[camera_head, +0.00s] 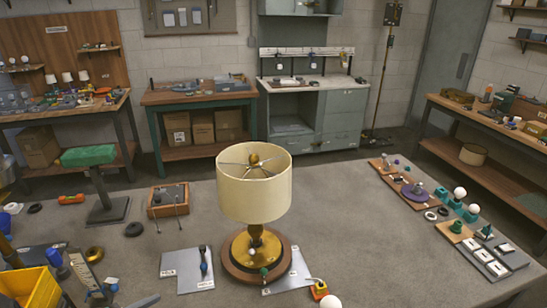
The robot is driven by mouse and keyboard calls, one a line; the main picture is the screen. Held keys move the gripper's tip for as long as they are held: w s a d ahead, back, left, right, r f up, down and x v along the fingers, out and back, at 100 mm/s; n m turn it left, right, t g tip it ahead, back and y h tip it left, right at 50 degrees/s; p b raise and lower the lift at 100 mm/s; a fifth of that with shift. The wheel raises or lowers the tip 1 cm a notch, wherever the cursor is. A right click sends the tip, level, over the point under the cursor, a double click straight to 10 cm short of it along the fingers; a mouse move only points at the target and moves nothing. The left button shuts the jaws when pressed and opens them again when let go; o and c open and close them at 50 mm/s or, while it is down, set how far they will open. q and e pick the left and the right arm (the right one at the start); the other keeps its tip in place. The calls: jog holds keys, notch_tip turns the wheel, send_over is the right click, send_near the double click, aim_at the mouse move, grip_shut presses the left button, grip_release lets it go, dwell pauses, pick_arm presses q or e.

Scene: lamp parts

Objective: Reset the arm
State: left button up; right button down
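A table lamp stands upright on the grey table, with a cream drum shade (254,190), a brass stem and dome (256,248) and a round wooden base (232,268). The shade is open at the top and shows its wire spokes and a brass finial. A small green part (264,272) sits at the front of the base. Neither of my grippers can be made out in the head view, and nothing is seen touching the lamp.
Light plates lie beside the base, the left one carrying a dark switch-like part (204,262). A white bulb (330,302) is at the front edge. A yellow bin (32,288) and tools crowd the front left. Part boards (484,262) line the right. The table between is clear.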

pick_arm(q)
jog(key=w+n+y, duration=0.3)
jog(key=w+y, duration=0.2)
jog(key=s+d+f+n+g+y, duration=0.1)
jog(key=s+d+f+n+g, duration=0.1)
jog(key=s+d, duration=0.4)
jog(key=s+d+f+n+g+y, duration=0.1)
jog(key=s+d+n+g, duration=0.3)
jog(key=s, duration=0.5)
jog(key=d+f+g, duration=0.1)
jog(key=g, duration=0.1)
jog(key=shift+s+d+g, duration=0.2)
jog(key=shift+d+g, duration=0.1)
jog(key=shift+d, duration=0.05)
pick_arm(e)
jog(key=shift+w+d+f, duration=0.2)
jog(key=shift+d, duration=0.3)
jog(key=shift+w+d+f, duration=0.15)
jog(key=shift+d, duration=0.3)
pick_arm(q)
jog(key=shift+a, duration=0.1)
pick_arm(e)
jog(key=shift+a, duration=0.1)
